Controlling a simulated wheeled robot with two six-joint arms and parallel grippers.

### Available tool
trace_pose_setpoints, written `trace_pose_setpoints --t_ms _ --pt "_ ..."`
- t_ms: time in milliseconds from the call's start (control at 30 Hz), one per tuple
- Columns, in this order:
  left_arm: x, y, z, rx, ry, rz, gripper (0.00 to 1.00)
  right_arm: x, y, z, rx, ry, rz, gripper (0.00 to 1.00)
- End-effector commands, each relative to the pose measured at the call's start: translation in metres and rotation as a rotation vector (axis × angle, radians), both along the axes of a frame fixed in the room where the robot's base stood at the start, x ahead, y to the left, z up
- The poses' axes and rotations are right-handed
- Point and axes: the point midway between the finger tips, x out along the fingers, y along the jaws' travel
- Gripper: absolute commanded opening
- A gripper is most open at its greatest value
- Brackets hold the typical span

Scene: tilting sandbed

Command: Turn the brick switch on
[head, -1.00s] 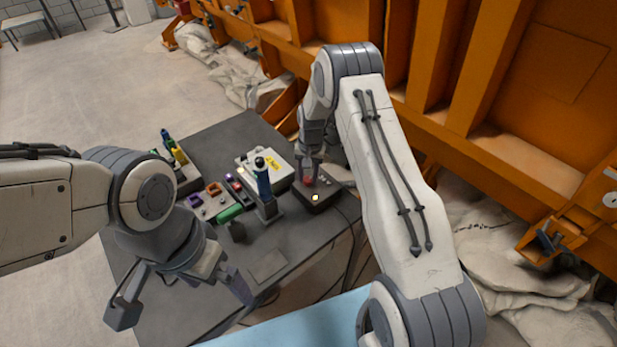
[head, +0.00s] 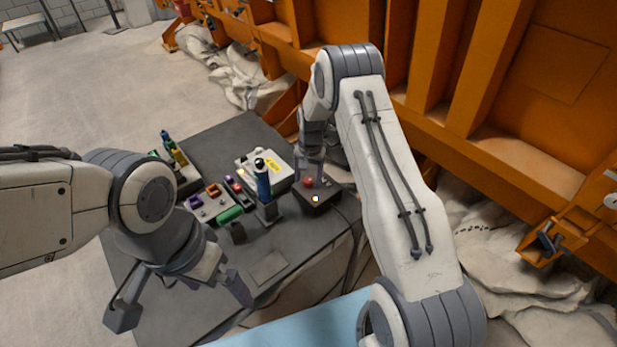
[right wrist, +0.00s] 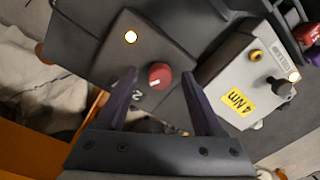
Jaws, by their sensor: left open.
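A dark box (head: 318,200) with a red knob (head: 309,182) and a small glowing lamp (head: 315,199) sits near the table's right edge; I cannot tell from its look alone if it is the brick switch. The right wrist view shows the box (right wrist: 115,50), its red knob (right wrist: 160,75) and the lit lamp (right wrist: 130,37) up close. My right gripper (right wrist: 159,77) is open, its fingers either side of the knob in that view with gaps. In the head view my right gripper (head: 311,168) is just above the box. My left gripper (head: 180,300) is open and empty at the table's near left.
A pale box with a yellow label (head: 272,165) stands left of the dark box, also in the right wrist view (right wrist: 238,100). A blue-handled tool (head: 263,182) stands upright near it. Several small coloured items crowd the left. Orange framing (head: 440,80) rises behind.

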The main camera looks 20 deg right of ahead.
Motion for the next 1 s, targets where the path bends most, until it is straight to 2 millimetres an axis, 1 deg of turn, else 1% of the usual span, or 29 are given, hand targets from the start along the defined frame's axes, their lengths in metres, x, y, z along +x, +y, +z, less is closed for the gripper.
trace_pose_setpoints --t_ms 167,267,367,600,700,833,1000 --pt "0.000 0.000 0.000 0.000 0.000 0.000 1.00 0.000 0.000 0.001 -0.001 -0.001 0.001 0.69" --pt "0.000 0.000 -0.002 0.000 0.000 0.000 1.00 0.001 -0.001 0.007 0.000 -0.004 0.001 0.69" --pt "0.000 0.000 -0.005 0.000 0.000 0.000 1.00 0.001 -0.001 0.020 -0.001 -0.006 0.001 0.69" --pt "0.000 0.000 -0.014 0.000 0.000 0.000 1.00 0.000 -0.003 0.068 -0.001 -0.006 0.000 0.69" --pt "0.000 0.000 -0.017 0.000 0.000 0.000 1.00 -0.001 -0.003 0.085 0.000 -0.005 0.000 0.69" --pt "0.000 0.000 -0.018 0.000 0.000 0.000 1.00 -0.002 -0.004 0.099 0.000 -0.002 0.000 0.69" --pt "0.000 0.000 -0.018 0.000 0.000 0.000 1.00 -0.003 -0.004 0.105 0.000 0.000 0.000 0.69"
